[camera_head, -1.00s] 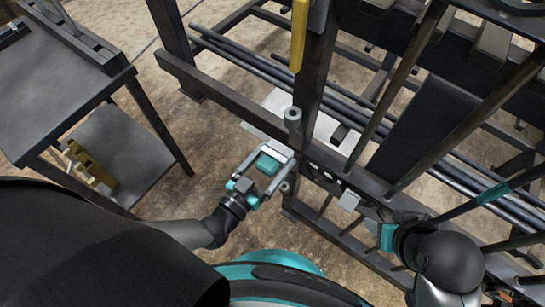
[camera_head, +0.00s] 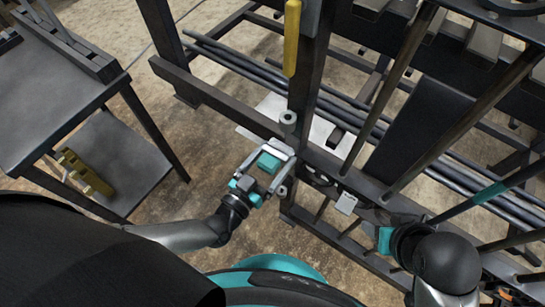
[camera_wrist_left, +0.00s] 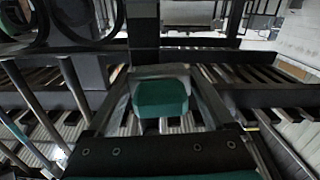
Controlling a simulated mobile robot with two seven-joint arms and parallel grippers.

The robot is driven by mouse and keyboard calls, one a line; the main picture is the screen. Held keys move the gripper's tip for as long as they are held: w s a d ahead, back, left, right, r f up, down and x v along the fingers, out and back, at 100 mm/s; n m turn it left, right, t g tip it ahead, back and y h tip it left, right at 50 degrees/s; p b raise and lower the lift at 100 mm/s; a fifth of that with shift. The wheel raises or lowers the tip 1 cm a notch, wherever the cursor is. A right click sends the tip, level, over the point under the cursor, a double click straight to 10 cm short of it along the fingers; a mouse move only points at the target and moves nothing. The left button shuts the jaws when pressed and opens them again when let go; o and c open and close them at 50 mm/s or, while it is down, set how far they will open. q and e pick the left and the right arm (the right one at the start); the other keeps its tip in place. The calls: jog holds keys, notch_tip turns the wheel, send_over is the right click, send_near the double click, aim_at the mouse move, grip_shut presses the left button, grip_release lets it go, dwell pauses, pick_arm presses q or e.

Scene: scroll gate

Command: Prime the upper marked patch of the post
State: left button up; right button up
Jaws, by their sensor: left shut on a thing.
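The dark upright post (camera_head: 306,75) stands right of centre in the head view and rises straight ahead in the left wrist view (camera_wrist_left: 143,25). A yellow bar (camera_head: 291,40) and a light grey plate (camera_head: 313,15) are on its upper part. I cannot tell which surface is the marked patch. My left gripper (camera_head: 275,158) is shut on a teal block (camera_head: 268,162), low beside the post. The block also shows between the fingers in the left wrist view (camera_wrist_left: 161,96). Contact with the post cannot be told. My right gripper (camera_head: 385,238) is at lower right; its jaws are unclear.
A dark table (camera_head: 55,85) with a lower shelf stands at left, with a yellow object (camera_head: 82,172) on the shelf. Dark rails and slanted gate bars (camera_head: 470,120) fill the right side. Long rods (camera_head: 240,62) lie behind the post. Bare floor lies between table and post.

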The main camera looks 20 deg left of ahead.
pick_arm(q)
jog(key=shift+d, duration=0.1)
jog(key=shift+s+d+r+p, duration=0.1)
jog(key=shift+s+d+p, duration=0.25)
jog(key=shift+d, duration=0.55)
jog(key=shift+s+d+p, duration=0.1)
jog(key=shift+s+d, duration=0.3)
jog(key=shift+d, duration=0.45)
jog(key=shift+r+p, duration=0.6)
jog(key=shift+p, duration=0.1)
jog(key=shift+w+a, duration=0.3)
jog(key=shift+a, duration=0.3)
jog(key=shift+w+a, duration=0.3)
jog(key=shift+a, duration=0.35)
jog(key=shift+w+a, duration=0.3)
jog(key=shift+a, duration=0.3)
jog(key=shift+r+p, duration=0.65)
jog(key=shift+r, duration=0.05)
jog(key=shift+s+d+f, duration=0.1)
jog(key=shift+s+d, duration=0.2)
jog(key=shift+d, duration=0.3)
jog(key=shift+s+d+r, duration=0.1)
jog(key=shift+s+d, duration=0.2)
jog(key=shift+d, duration=0.35)
jog(key=shift+s+d+f, duration=0.1)
jog(key=shift+s+d, duration=0.2)
jog(key=shift+d, duration=0.3)
